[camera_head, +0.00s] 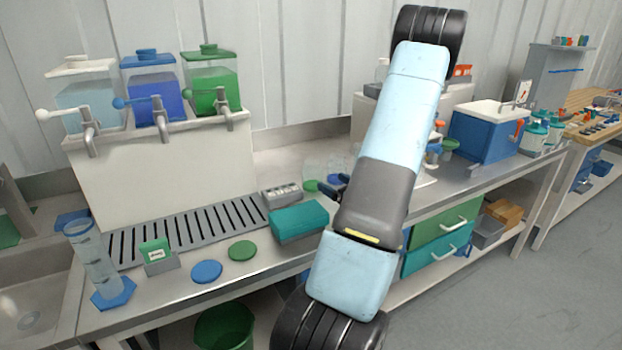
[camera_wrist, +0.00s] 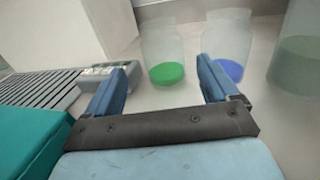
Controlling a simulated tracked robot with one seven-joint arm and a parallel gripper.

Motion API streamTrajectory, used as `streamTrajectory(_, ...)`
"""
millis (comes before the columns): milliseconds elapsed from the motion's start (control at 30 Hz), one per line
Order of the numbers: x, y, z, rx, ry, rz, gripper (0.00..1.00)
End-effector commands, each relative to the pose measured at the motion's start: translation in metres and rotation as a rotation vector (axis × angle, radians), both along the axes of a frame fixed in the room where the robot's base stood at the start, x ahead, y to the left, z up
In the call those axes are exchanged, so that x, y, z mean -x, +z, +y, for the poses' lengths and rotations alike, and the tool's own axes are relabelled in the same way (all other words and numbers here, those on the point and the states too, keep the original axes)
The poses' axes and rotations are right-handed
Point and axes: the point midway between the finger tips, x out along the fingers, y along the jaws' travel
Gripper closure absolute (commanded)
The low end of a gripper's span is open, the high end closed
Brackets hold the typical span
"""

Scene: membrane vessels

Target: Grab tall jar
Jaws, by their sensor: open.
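Three clear jars stand on the bench in the wrist view. A jar with green at its base (camera_wrist: 165,42) stands ahead between my fingers. A jar with blue at its base (camera_wrist: 228,38) stands to its right, partly behind my right finger. A larger jar with grey-green contents (camera_wrist: 298,60) is at the right edge, its top cut off. Which of them is the tall jar I cannot tell for sure. My gripper (camera_wrist: 163,84) is open and empty, short of the jars. In the head view my gripper (camera_head: 335,187) is mostly hidden by my arm, near faint clear glassware (camera_head: 322,166).
A teal box (camera_wrist: 28,140) lies close on the left, with a grey slotted block (camera_wrist: 97,73) and drain grate (camera_wrist: 40,88) beyond. In the head view, a white dispenser stand (camera_head: 165,175) is at left, and a graduated cylinder (camera_head: 92,255) stands near the sink.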

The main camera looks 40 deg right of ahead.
Motion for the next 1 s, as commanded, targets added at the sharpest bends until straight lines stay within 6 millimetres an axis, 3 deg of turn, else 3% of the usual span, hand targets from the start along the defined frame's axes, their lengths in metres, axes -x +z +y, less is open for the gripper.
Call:
streamTrajectory(333,-0.059,0.001,0.0,0.002,0.005,-0.001,0.13)
streamTrajectory(767,-0.087,0.001,-0.001,0.002,0.005,0.0,0.13)
streamTrajectory(1000,-0.119,0.002,-0.003,0.002,0.006,0.0,0.13)
